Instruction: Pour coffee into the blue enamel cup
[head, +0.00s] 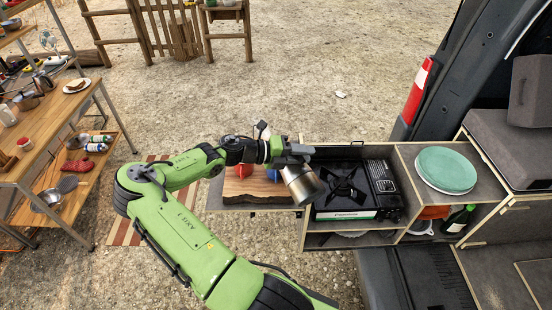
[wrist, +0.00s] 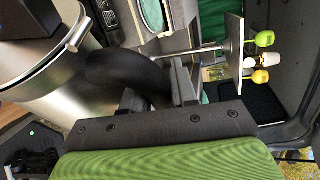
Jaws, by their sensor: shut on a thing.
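My gripper (head: 292,156) is shut on the black handle of a steel coffee pot (head: 301,186). The pot hangs tilted at the right end of the wooden board, beside the stove. In the wrist view the pot's shiny body (wrist: 48,82) fills the left side, and its handle lies between my fingers (wrist: 158,98). No coffee stream shows, and the inside of the cup is hidden.
The wooden board (head: 258,188) rests on a pull-out shelf. A black gas stove (head: 345,190) sits in the van drawer to the right. A green plate (head: 446,168) lies further right. A wooden table (head: 45,125) with kitchenware stands at the left.

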